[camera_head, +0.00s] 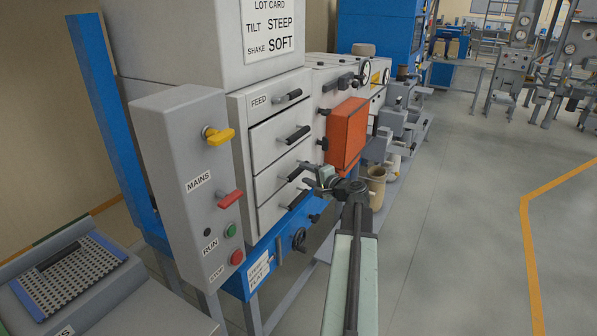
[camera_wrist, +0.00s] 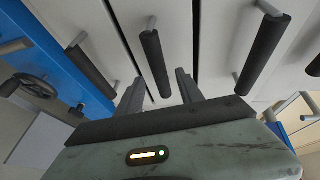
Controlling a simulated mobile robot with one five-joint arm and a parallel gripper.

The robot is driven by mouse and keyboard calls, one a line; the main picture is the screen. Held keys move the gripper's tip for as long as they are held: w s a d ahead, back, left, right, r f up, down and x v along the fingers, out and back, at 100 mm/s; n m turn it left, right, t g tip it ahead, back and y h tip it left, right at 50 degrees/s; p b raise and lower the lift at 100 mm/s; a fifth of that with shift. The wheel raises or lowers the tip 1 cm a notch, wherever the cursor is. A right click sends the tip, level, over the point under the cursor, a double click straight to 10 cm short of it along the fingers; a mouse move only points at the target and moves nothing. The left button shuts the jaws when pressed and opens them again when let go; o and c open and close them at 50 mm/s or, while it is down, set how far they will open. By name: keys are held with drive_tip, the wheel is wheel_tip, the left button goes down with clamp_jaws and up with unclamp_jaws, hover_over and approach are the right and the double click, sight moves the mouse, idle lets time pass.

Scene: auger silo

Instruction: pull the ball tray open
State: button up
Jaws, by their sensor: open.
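A stack of pale drawer fronts with black bar handles is on the grey machine in the head view. The top drawer (camera_head: 262,101) reads FEED; I see no label naming the ball tray. My gripper (camera_head: 309,178) is open and empty in front of the lower drawers. In the wrist view its two dark fingers (camera_wrist: 160,78) point at the fronts. The third handle from the top (camera_wrist: 154,62) lies ahead, between the fingertips in the picture; I cannot tell whether they reach around it. The lowest handle (camera_wrist: 92,68) is left of the fingers, and another handle (camera_wrist: 262,48) is right. All drawers look shut.
A control box (camera_head: 190,180) with a yellow knob, red lever and buttons juts out left of the drawers. An orange box (camera_head: 347,135) sticks out at right. A blue panel (camera_head: 262,268) with a handwheel (camera_head: 299,239) is below. The floor (camera_head: 455,220) at right is clear.

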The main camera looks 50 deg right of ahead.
sight(301, 171)
drive_tip(key=x, duration=0.5)
drive_tip(key=shift+b, duration=0.4)
clamp_jaws()
idle(0.8)
